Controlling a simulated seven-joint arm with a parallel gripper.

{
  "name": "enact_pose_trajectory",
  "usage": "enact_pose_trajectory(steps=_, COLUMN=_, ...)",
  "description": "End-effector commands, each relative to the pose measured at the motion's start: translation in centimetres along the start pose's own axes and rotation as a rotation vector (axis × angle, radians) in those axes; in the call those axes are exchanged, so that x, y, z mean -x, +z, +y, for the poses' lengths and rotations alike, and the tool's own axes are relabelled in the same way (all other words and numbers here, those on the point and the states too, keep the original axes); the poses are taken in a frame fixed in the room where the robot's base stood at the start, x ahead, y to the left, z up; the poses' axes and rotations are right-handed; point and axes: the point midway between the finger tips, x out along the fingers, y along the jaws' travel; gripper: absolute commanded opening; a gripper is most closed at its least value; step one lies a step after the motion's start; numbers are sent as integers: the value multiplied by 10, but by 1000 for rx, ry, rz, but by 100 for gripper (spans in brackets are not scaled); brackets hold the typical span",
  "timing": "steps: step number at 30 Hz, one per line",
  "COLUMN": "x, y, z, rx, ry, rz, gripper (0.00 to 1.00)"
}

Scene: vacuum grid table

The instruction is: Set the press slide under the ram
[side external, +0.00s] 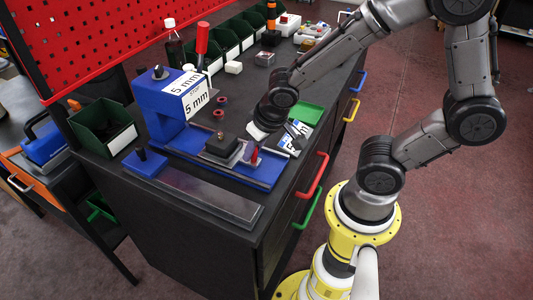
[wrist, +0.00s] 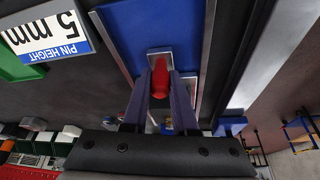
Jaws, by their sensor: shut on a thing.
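The press (side external: 172,105) is a blue block with white "5 mm" labels, standing at the left end of a blue base (side external: 270,172). The press slide (side external: 222,147), a grey plate with a dark block on it, lies on this base, to the right of the press body and clear of it. My gripper (side external: 256,152) is shut on the slide's red knob (side external: 253,158). In the wrist view my gripper (wrist: 160,72) has its two fingers on either side of the red knob (wrist: 160,82). The ram's underside cannot be made out.
A long grey bar (side external: 205,192) with a blue end block (side external: 145,163) lies in front of the press. A green bin (side external: 103,125) stands left. A "PIN HEIGHT 5 mm" card (side external: 295,138) and a green tray (side external: 305,112) lie behind my gripper.

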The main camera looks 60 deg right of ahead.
Motion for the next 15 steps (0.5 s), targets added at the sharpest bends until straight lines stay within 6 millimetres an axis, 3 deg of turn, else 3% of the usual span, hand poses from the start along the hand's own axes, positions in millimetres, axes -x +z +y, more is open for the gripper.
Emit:
enact_pose_trajectory(steps=9, x=-23, y=-61, z=-18, rx=0, ry=-4, rz=10, gripper=0)
enact_pose_trajectory(steps=15, x=-33, y=-87, z=-26, rx=1, ry=-5, rz=11, gripper=0)
